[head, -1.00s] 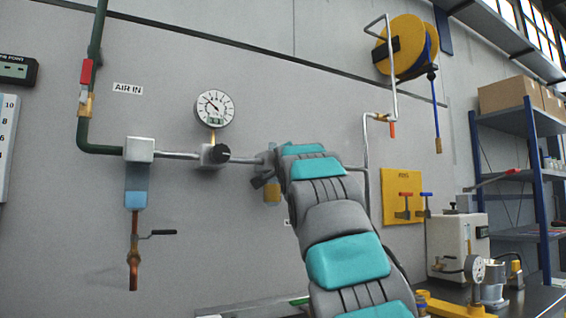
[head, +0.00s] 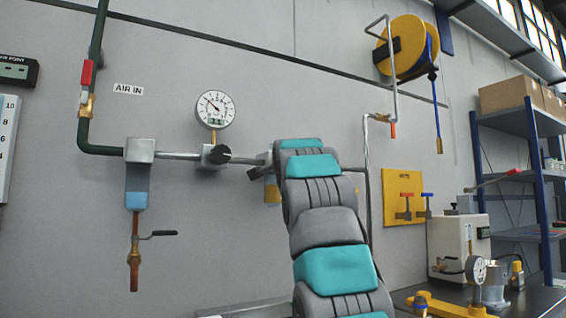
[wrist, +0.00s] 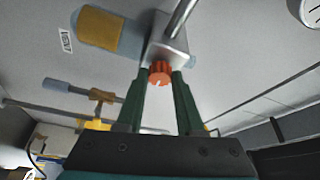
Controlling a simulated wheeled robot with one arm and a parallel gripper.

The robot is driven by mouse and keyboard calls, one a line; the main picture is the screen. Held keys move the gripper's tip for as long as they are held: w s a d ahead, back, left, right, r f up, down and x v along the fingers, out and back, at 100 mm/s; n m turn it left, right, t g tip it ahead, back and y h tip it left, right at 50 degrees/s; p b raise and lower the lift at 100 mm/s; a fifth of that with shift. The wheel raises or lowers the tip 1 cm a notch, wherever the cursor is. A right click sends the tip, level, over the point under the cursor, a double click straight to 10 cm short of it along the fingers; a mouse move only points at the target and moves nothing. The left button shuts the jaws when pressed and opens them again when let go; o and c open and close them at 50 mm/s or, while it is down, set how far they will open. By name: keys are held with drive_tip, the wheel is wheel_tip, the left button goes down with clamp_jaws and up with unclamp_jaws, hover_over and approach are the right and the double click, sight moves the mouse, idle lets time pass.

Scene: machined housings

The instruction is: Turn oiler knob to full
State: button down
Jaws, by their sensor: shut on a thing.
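In the wrist view, a small orange-red knob (wrist: 159,74) with a pale mark on its face sits on a grey metal block (wrist: 168,54). My gripper (wrist: 160,76) has its two dark green fingers on either side of this knob, shut on it. Next to the block is the oiler bowl (wrist: 103,29), with amber contents. In the head view my gripper (head: 256,172) is at the pipe line, left of my arm's end. The amber bowl (head: 272,192) shows partly beneath it; the knob is hidden there.
A round gauge (head: 215,109) and a black-knobbed regulator (head: 217,155) are on the pipe close to the left of my gripper. A filter with a blue bowl (head: 136,200) hangs further left. A vertical pipe (head: 367,190) stands right of my arm. The wall below the regulator is clear.

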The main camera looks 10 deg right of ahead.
drive_tip(key=shift+s+a+r, duration=0.1)
drive_tip(key=shift+r, duration=0.05)
drive_tip(key=c, duration=0.8)
unclamp_jaws()
drive_tip(key=shift+c, duration=0.2)
drive_tip(key=o, duration=0.3)
drive_tip(key=s+f+b, duration=0.1)
drive_tip(key=s+b, duration=0.4)
drive_tip(key=s, duration=0.2)
drive_tip(key=shift+s+a, duration=0.2)
drive_tip(key=shift+s, duration=0.2)
drive_tip(key=shift+f, duration=0.1)
